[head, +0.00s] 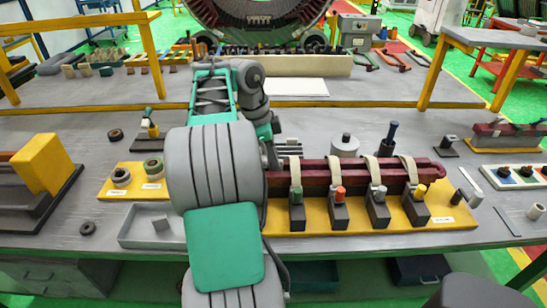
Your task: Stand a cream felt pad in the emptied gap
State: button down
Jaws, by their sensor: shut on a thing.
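My gripper (271,158) points down at the left end of a dark red double bar (320,168) on a yellow base. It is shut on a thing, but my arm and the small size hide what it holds. Cream bands (335,166) cross the bar at several places, each above a dark block with a coloured knob. I cannot make out an emptied gap from here; the bar's left end is partly behind my arm.
A yellow plate with two rings (133,193) and a grey tray (138,232) lie left of my arm. A grey cylinder (345,146) and a dark upright tool (390,138) stand behind the bar.

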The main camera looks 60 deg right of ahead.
jog(key=c, duration=1.4)
grip_release()
jog(key=p+v, duration=0.5)
jog(key=v, duration=0.2)
jog(key=shift+w+r, duration=0.1)
jog(key=shift+r, duration=0.25)
